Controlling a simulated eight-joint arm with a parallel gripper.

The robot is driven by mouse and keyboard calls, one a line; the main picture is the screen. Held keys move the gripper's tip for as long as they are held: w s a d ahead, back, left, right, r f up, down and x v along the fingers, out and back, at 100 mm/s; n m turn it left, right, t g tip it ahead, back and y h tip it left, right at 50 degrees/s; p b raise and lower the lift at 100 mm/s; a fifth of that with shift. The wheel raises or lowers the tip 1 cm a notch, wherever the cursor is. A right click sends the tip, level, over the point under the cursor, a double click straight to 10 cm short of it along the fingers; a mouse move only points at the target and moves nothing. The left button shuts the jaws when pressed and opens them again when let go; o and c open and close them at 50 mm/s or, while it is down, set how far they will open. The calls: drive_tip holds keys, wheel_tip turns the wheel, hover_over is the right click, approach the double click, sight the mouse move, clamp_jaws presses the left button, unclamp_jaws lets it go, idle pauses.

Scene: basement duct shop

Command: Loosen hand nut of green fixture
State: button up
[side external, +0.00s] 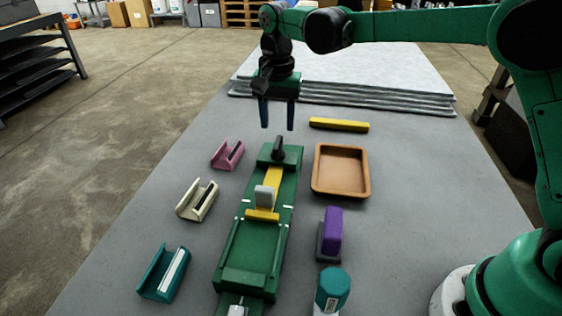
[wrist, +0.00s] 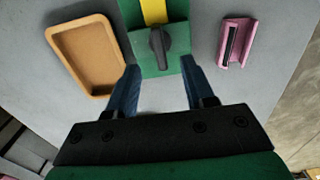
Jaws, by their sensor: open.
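The green fixture (side external: 256,239) lies lengthwise on the grey table. A dark hand nut (side external: 278,148) stands on its far end block. A yellow bar and a grey upright piece (side external: 264,195) sit along its middle. My gripper (side external: 277,129) is open and empty, pointing down above and just beyond the fixture's far end. In the wrist view the hand nut (wrist: 158,45) shows as a dark lever on the green block, ahead of the gap between my open fingers (wrist: 160,72). I see no contact between the fingers and the nut.
Pink (side external: 227,155), cream (side external: 197,200) and teal (side external: 163,273) holders stand left of the fixture. A brown tray (side external: 366,174), purple block (side external: 333,230) and teal-capped object (side external: 332,288) stand right. A yellow bar (side external: 339,125) and stacked grey sheets (side external: 345,85) lie beyond.

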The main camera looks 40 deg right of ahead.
sight(278, 142)
wheel_tip(278, 142, down, 5)
drive_tip(key=shift+f, duration=0.1)
idle(0.3)
clamp_jaws()
